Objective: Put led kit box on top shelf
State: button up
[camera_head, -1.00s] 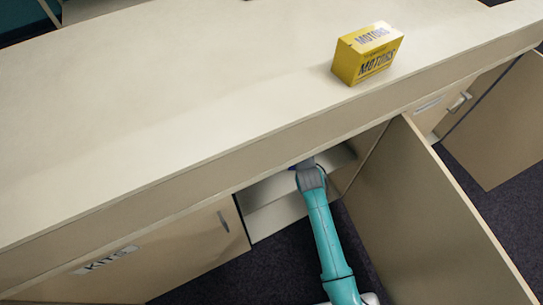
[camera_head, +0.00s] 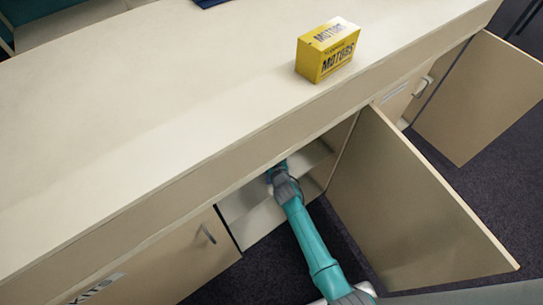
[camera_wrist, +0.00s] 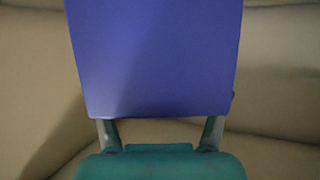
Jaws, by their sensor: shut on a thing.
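A blue-violet box (camera_wrist: 155,60), which I take to be the LED kit box, fills the middle of the wrist view. My gripper (camera_wrist: 160,128) is shut on it, with one finger at each side of its near end. No label shows on the face I see. In the head view my arm reaches into an open cabinet under the counter, and my gripper (camera_head: 278,172) is at the opening. The box is mostly hidden there. A shelf (camera_head: 312,156) shows inside the cabinet, with another surface below it. I cannot tell whether the box touches the shelf.
An open cabinet door (camera_head: 400,210) stands to the right of my arm. A closed door with a KITS label (camera_head: 98,288) is at the left. A yellow MOTORS box (camera_head: 327,50) sits on the countertop (camera_head: 130,110). Another open door (camera_head: 485,95) is farther right.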

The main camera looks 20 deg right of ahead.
jog(key=o, duration=1.8)
jog(key=shift+f, duration=0.1)
jog(key=v, duration=1.2)
